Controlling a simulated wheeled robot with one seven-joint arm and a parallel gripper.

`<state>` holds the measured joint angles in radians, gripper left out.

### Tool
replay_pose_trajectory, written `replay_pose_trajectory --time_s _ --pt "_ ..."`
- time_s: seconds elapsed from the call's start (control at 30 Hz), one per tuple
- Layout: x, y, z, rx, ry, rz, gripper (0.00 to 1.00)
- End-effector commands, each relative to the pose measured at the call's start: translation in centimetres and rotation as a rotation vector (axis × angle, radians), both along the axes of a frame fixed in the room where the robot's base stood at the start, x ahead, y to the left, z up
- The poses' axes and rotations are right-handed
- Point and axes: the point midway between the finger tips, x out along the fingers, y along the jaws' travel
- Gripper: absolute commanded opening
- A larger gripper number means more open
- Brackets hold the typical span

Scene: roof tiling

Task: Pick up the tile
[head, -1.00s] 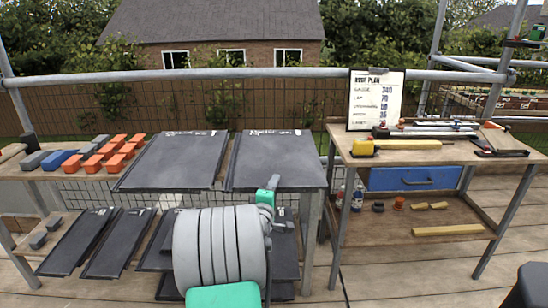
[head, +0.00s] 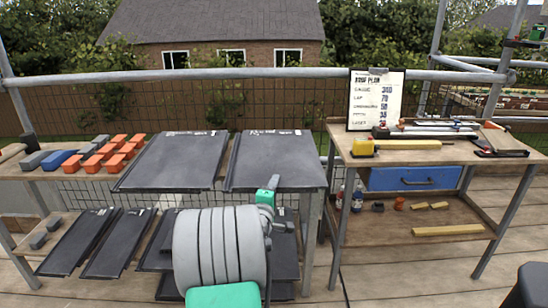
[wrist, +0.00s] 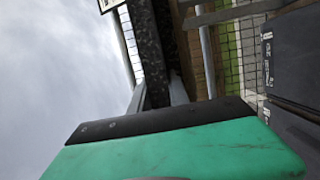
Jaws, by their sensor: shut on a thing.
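Two large dark grey tiles lie side by side on the top of the left bench, a left tile (head: 175,160) and a right tile (head: 275,155), each with pale chalk marks at its far edge. My gripper (head: 273,182) is at the near edge of the right tile and shut on it. My arm hides part of the bench below. In the wrist view, the green gripper body fills the lower part, and a dark speckled strip (wrist: 150,45) stands beyond it; I cannot tell if it is tile or finger. A chalk-marked tile (wrist: 290,75) shows at right.
More dark tiles (head: 75,240) lie on the lower shelf. Orange blocks (head: 105,155), a blue block (head: 72,162) and grey blocks sit at left. Deck is clear right of my arm.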

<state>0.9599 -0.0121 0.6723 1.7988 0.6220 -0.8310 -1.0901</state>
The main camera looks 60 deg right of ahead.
Motion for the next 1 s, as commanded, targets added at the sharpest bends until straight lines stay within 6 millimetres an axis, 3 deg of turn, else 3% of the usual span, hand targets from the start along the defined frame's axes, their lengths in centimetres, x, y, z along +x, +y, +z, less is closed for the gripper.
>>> replay_pose_trajectory --time_s 0.63,0.83,1.0 --pt "0.0 -0.1 1.2 -0.008 -0.004 0.001 0.0" --pt "0.0 -0.1 4.0 -0.009 -0.006 0.0 0.0" --pt "-0.3 2.8 7.6 -0.013 -0.008 0.004 0.0"
